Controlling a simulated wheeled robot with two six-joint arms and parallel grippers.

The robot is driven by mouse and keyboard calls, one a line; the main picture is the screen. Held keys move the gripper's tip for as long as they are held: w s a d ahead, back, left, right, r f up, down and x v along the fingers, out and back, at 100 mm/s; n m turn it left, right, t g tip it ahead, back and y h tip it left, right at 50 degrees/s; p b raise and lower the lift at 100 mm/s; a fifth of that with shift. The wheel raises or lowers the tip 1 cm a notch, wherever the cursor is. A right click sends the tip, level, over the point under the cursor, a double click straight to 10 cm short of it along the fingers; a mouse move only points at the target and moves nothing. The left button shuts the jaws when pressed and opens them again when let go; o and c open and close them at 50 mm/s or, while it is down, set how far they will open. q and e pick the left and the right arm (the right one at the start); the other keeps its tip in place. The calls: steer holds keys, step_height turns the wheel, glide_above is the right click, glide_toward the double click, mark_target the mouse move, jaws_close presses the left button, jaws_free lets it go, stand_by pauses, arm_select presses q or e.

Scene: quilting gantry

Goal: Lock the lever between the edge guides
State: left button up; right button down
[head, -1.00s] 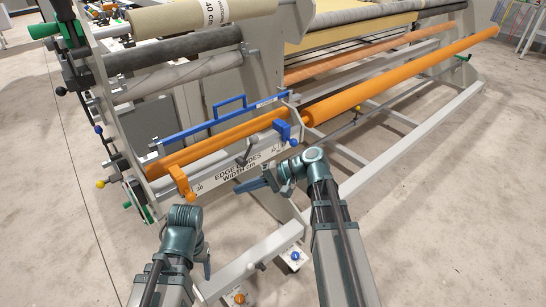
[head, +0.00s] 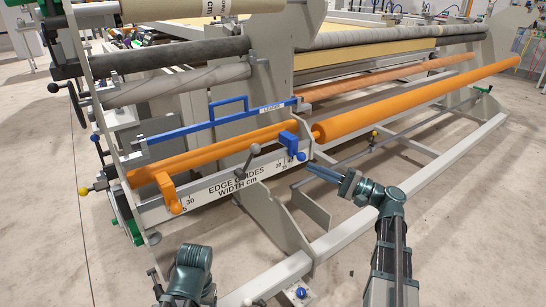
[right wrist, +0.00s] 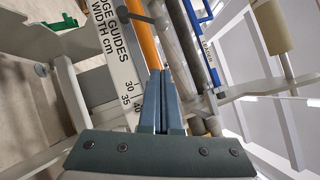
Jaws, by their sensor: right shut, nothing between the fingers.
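The lever (head: 249,158), dark grey with a round knob, stands tilted on the white edge guide scale bar (head: 234,186). It sits between the orange edge guide (head: 170,194) at the left and the blue edge guide (head: 291,147) at the right. My right gripper (head: 311,168) is shut and empty, apart from the lever, just right of and below the blue guide. In the right wrist view its closed fingers (right wrist: 161,80) point at the scale bar, and the dark lever (right wrist: 143,16) shows near the top. Only part of my left arm shows at the bottom; its gripper is not visible.
An orange roller (head: 225,149) runs just behind the scale bar, with a blue handled bar (head: 215,122) above it. A long orange roller (head: 415,99) extends right. Frame rails (head: 410,190) cross the floor below. Open floor (head: 480,245) lies at the right.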

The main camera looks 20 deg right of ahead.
mark_target(249, 160)
steer(key=shift+s+a+r+p+x, duration=0.25)
steer(key=shift+p+x, duration=0.4)
steer(key=shift+x, duration=1.5)
steer(key=shift+s+a+r+p+x, duration=0.1)
steer(key=shift+s+a+p+x, duration=0.3)
steer(key=shift+x, duration=1.75)
steer(key=shift+s+a+r+p+x, duration=0.15)
steer(key=shift+s+p+x, duration=0.5)
steer(key=shift+x, duration=1.5)
steer(key=shift+w, duration=0.2)
